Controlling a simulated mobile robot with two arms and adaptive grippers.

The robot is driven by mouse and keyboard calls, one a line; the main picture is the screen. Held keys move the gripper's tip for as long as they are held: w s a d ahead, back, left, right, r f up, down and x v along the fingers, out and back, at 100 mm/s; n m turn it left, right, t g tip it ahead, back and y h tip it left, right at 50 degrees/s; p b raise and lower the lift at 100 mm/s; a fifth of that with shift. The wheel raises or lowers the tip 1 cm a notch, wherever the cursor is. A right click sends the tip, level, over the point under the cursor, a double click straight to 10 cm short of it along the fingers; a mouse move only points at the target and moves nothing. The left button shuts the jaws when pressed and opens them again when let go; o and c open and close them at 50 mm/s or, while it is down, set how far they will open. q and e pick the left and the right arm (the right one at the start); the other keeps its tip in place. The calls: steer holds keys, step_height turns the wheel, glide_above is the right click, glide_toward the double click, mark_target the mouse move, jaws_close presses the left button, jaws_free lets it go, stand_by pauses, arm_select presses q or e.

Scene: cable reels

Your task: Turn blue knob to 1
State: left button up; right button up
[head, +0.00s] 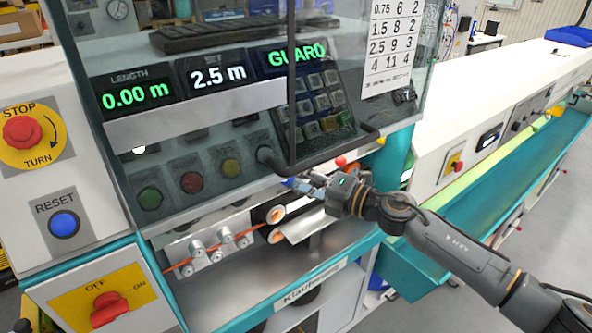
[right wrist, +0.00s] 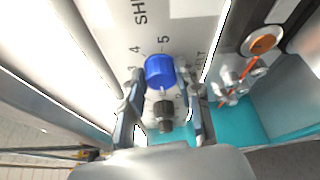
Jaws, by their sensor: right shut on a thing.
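The blue knob (right wrist: 160,71) shows in the right wrist view on a pale panel marked with a scale; the digits 4 and 5 can be read beside it. In the head view only a small part of the knob (head: 289,182) shows, below the guard's handle. My right gripper (head: 304,186) reaches it from the right. Its two fingers stand on either side of the knob in the right wrist view, shut on it. The knob's pointer cannot be made out, and the digit 1 cannot be read. My left gripper is not in view.
A clear guard with a dark handle (head: 320,158) hangs just above my right gripper. A red ball-tipped lever (head: 340,161) is close by. Orange cable (head: 205,258) runs through rollers to the left. A teal trough (head: 490,190) extends right. The display reads GUARD.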

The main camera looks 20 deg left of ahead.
steer(key=shift+r+n+h+p, duration=0.1)
steer(key=shift+n+h+p, duration=0.4)
steer(key=shift+n+p, duration=0.4)
steer(key=o, duration=1.1)
steer(key=shift+o, duration=0.2)
steer(key=shift+d, duration=0.1)
steer(key=v, duration=1.1)
steer(key=shift+s+d, duration=0.15)
steer(key=shift+d, duration=0.25)
